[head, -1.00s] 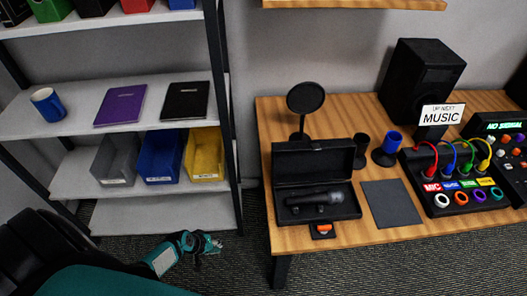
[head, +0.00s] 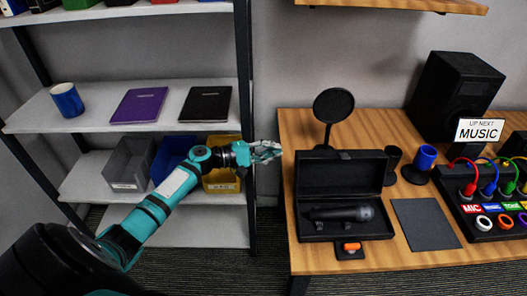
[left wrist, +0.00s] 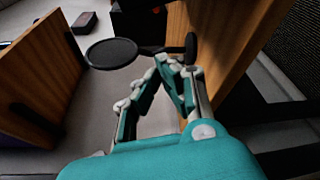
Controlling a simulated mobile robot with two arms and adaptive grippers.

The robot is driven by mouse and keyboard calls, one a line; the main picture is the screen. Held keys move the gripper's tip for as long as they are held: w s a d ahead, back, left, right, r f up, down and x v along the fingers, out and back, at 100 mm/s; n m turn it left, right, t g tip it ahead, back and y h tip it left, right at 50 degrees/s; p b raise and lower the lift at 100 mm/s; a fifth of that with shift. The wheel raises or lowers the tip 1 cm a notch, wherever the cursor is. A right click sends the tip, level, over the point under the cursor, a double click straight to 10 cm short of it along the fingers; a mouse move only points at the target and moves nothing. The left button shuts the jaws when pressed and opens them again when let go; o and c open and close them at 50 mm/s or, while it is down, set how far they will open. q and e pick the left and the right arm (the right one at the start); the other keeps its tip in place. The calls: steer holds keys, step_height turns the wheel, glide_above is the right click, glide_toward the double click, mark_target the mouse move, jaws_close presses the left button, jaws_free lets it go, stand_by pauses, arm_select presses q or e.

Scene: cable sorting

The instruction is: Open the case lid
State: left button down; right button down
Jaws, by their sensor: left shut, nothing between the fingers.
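The black case (head: 301,226) lies on the wooden table with its lid (head: 341,172) standing up, open, at the back. A dark microphone (head: 341,214) lies inside it. An orange-and-black latch piece (head: 349,248) is at the case's front edge. My left gripper (head: 277,151) is shut and empty, just left of the table's left edge and apart from the case. Its closed fingers also show in the left wrist view (left wrist: 172,62). The case is not clearly made out in the left wrist view. My right gripper is not in view.
A round pop filter (head: 333,105) stands behind the case, and shows near my fingers in the left wrist view (left wrist: 112,53). Cups (head: 420,164), a dark mat (head: 426,223), a speaker (head: 456,97) and a cable panel (head: 487,208) are to the right. Shelving (head: 251,60) stands left.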

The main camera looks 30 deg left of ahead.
arm_select(q)
steer(key=x, duration=0.4)
steer(key=shift+w+d, duration=0.15)
steer(key=shift+w, duration=0.15)
steer(key=s+d+p, duration=0.1)
steer(key=s+d+r+p, duration=0.1)
steer(key=s, duration=0.1)
steer(key=shift+s+p, duration=0.1)
steer(key=shift+p, duration=0.2)
steer(key=r+m+b, duration=0.1)
steer(key=s+d+r+m+b, duration=0.1)
steer(key=b, duration=0.1)
steer(key=shift+s+t, duration=0.25)
steer(key=shift+t, duration=0.15)
